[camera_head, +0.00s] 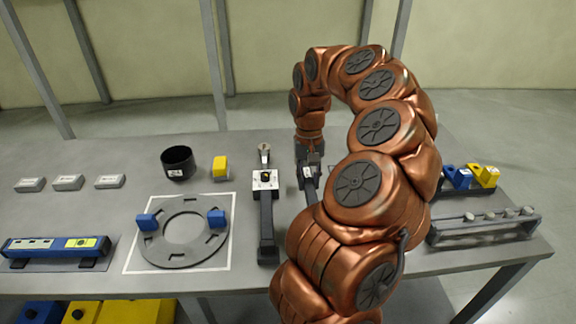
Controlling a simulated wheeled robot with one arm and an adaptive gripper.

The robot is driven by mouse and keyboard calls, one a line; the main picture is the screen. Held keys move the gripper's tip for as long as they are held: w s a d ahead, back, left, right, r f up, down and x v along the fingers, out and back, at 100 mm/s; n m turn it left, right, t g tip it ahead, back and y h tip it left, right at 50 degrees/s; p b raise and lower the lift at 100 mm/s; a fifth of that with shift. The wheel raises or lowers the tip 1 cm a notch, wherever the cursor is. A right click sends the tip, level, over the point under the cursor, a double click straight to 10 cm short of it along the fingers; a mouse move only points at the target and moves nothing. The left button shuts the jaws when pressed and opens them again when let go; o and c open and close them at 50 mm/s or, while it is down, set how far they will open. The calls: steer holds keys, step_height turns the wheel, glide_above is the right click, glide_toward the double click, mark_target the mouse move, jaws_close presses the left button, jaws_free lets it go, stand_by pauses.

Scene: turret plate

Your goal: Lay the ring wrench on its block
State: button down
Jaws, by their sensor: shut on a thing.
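My gripper (309,176) is right of centre over the table, pointing down, and partly hidden by my copper arm. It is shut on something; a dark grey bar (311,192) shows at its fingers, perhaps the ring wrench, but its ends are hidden. Left of the gripper, a long dark tool-like bar (267,222) lies lengthwise, with a white plate (265,180) across it and a pale round end (264,148) beyond. I cannot tell which piece is the wrench's block.
A flat grey ring plate (155,247) with two blue blocks lies in a white outline. A black cup (178,162) and yellow block (220,168) stand behind it. A blue level (55,246) is left. A grey pegged rack (485,229) and blue-yellow blocks (484,175) are right.

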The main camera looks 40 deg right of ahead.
steer(key=shift+w+f, duration=0.1)
steer(key=shift+w, duration=0.1)
steer(key=shift+s+f+b, duration=0.1)
steer(key=shift+f+b, duration=0.25)
steer(key=shift+f, duration=2.05)
steer(key=shift+f+b, duration=0.65)
steer(key=shift+b, duration=0.1)
steer(key=shift+s+a+b, duration=0.1)
steer(key=shift+s+b, duration=0.05)
steer(key=shift+b, duration=0.45)
steer(key=shift+f+b, duration=1.25)
steer(key=shift+b, duration=0.65)
stand_by(0.6)
steer(key=c, duration=0.8)
jaws_free()
steer(key=shift+r+p, duration=0.5)
steer(key=shift+r, duration=3)
